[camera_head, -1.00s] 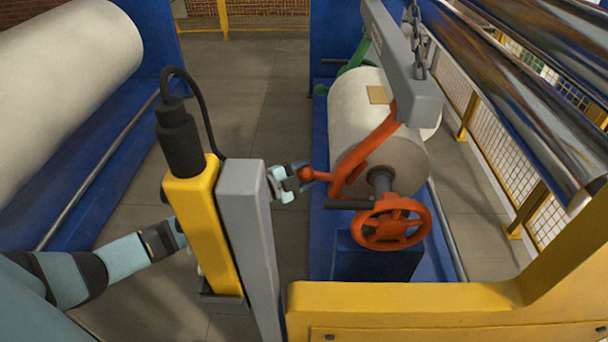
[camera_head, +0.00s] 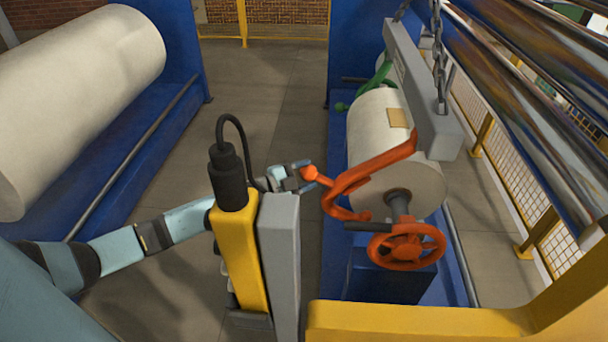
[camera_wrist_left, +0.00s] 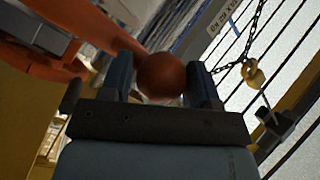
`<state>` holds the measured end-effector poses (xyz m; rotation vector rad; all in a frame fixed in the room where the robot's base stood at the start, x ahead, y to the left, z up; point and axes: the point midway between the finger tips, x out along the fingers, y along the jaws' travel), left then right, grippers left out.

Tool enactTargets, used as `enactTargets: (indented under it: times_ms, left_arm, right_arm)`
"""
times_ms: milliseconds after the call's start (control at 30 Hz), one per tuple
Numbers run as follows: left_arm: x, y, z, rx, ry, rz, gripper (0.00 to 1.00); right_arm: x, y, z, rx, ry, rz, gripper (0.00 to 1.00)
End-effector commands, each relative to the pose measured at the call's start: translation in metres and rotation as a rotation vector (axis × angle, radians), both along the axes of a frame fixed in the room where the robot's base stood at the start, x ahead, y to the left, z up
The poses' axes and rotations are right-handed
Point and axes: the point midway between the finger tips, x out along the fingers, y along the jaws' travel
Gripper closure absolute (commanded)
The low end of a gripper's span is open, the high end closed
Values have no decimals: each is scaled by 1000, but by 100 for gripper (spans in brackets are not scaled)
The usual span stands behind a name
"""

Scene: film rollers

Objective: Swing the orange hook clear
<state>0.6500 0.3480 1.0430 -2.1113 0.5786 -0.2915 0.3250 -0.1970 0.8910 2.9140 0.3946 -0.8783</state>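The orange hook (camera_head: 352,178) hangs from the grey lifting beam (camera_head: 420,85) and is tilted out to the left. Its lower curved tip is left of the shaft (camera_head: 399,203) of the white roll (camera_head: 375,130), with a small gap in the picture. A round knob ends the hook's handle. My left gripper (camera_head: 304,174) is at this knob. The left wrist view shows the knob (camera_wrist_left: 161,76) between the two fingers, which appear closed on it. A green hook (camera_head: 378,82) shows at the roll's far end. My right gripper is not in view.
An orange handwheel (camera_head: 406,246) sits in front of the roll. A yellow and grey post (camera_head: 240,255) with a black cable stands before my left arm. Another large white roll (camera_head: 75,100) is at left. Chains hold the beam. The floor between the rolls is clear.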

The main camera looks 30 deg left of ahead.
Motion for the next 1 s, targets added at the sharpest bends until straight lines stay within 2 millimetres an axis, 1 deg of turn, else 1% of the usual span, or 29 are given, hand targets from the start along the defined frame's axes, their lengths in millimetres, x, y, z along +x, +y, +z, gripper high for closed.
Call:
enactTargets:
  times_ms: [33,67,100,533,633,767,1000]
  left_arm:
    - [6,-3,18,-16,-27,-4,35]
    - [6,-3,18,-16,-27,-4,28]
    - [6,-3,18,-15,-27,-4,25]
    - [6,-3,16,-11,-25,-3,25]
    - [3,-1,15,-10,-25,-3,25]
    - [-11,8,11,-8,-21,-3,25]
    - [-57,34,6,-6,-14,-3,25]
  right_arm:
    - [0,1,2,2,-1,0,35]
    - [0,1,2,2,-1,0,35]
    - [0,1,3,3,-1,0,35]
    - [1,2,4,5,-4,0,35]
    - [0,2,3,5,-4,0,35]
    - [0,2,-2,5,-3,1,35]
    - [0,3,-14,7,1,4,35]
